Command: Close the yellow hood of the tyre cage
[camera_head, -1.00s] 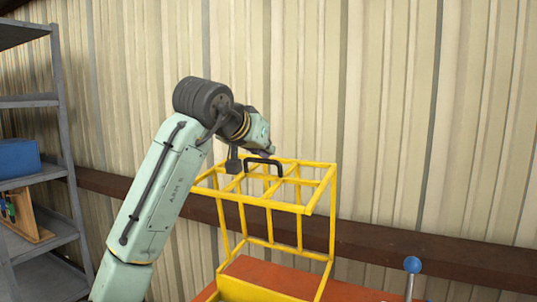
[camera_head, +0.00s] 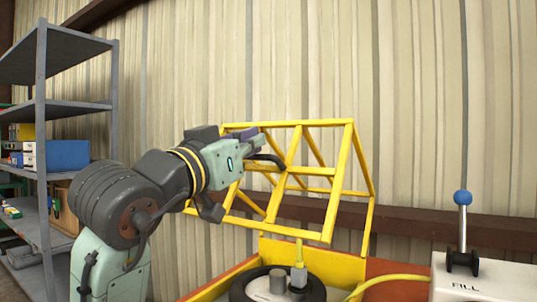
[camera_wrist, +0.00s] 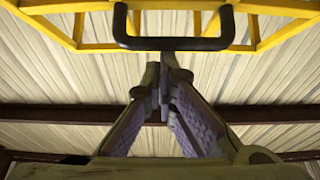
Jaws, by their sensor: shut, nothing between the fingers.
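The yellow hood (camera_head: 338,183), a frame of bars, is raised and tilted open above the tyre cage's orange base (camera_head: 218,284). A black handle (camera_head: 266,159) sits on the hood's left part, and it also spans the upper middle of the wrist view (camera_wrist: 175,43). My gripper (camera_head: 256,135) is at the hood's left side, close to the handle. In the wrist view its purple-padded fingers (camera_wrist: 165,78) are shut and empty, just below the handle in the picture. I cannot tell whether they touch it. Below the hood lies a dark tyre (camera_head: 242,288) with a grey hub.
A white box marked FILL (camera_head: 490,278) with a blue-knobbed lever (camera_head: 462,198) stands at the right. A yellow hose (camera_head: 392,280) runs to it. A grey shelf (camera_head: 60,105) with boxes stands left. A corrugated wall (camera_head: 430,110) is behind the hood.

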